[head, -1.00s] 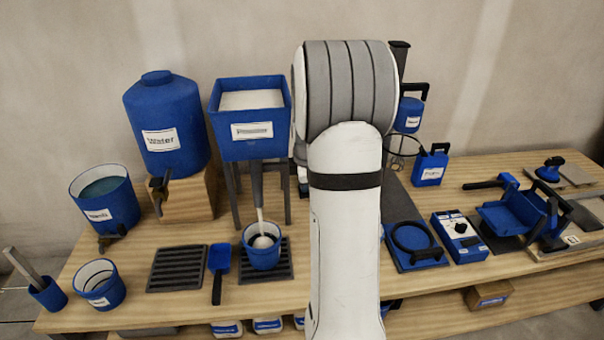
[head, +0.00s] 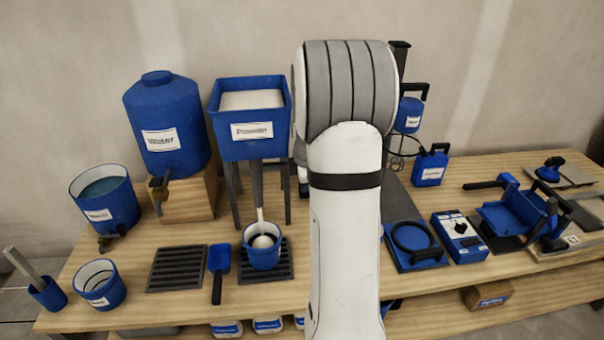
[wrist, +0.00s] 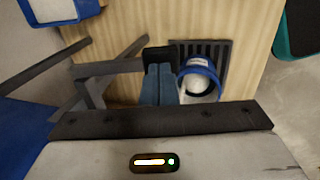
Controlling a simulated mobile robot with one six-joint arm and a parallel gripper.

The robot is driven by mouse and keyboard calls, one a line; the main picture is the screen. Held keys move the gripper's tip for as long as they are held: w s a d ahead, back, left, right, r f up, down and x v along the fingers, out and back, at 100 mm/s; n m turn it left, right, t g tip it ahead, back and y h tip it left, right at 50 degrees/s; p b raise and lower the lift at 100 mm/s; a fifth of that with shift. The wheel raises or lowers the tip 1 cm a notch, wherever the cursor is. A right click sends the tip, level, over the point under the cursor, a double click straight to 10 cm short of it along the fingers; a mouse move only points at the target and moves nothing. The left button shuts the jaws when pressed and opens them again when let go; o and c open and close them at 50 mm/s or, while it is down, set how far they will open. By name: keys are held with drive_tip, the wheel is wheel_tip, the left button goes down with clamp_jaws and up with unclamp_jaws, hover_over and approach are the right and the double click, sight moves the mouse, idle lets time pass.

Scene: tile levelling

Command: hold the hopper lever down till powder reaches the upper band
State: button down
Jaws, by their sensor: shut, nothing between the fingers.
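The blue powder hopper (head: 247,143) stands on dark legs, with white powder in its open top. A pale stream (head: 260,214) runs from its grey spout into a blue cup (head: 262,260). White powder (head: 263,241) is heaped in the cup, inside a dark ring; I cannot tell its level against the upper band. In the wrist view the cup (wrist: 217,88) is just right of my gripper (wrist: 159,70). My gripper is shut and empty, its tips at a dark block (wrist: 160,57) that looks like the lever. In the head view my arm hides the fingers.
The cup stands on a slotted dark grate (head: 281,270). A blue scoop (head: 219,262) and another grate (head: 176,268) lie to its left. The water tank (head: 165,115) stands left of the hopper.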

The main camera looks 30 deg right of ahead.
drive_tip(key=shift+r, duration=0.1)
drive_tip(key=shift+r+p, duration=0.5)
drive_tip(key=shift+r, duration=0.2)
drive_tip(key=shift+r+p, duration=0.3)
drive_tip(key=shift+r, duration=0.1)
drive_tip(key=w+d+p+v, duration=0.1)
drive_tip(key=v, duration=1.2)
drive_tip(key=shift+w+a+r+p, duration=0.15)
drive_tip(key=shift+a+r+p, duration=0.1)
drive_tip(key=shift+r+p, duration=0.1)
drive_tip(key=shift+a, duration=0.1)
